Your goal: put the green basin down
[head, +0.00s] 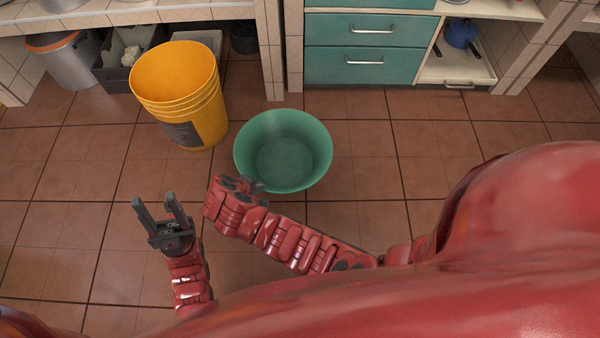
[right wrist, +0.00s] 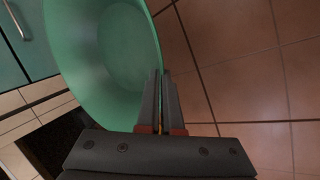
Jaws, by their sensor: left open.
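The green basin (head: 283,150) is wide, round and empty, with its opening up, over the tiled floor in the head view. I cannot tell whether its base touches the floor. My right gripper (head: 254,184) is at the basin's near left rim. In the right wrist view the two fingers (right wrist: 162,90) are close together, shut on the rim of the basin (right wrist: 110,60). My left gripper (head: 160,207) is open and empty, to the left of the right one and apart from the basin.
A yellow bucket (head: 178,90) stands left of the basin. Behind are teal drawers (head: 365,45), a tiled counter leg (head: 269,50) and a metal pot (head: 68,62) under the counter. The floor right of the basin (head: 365,150) is clear.

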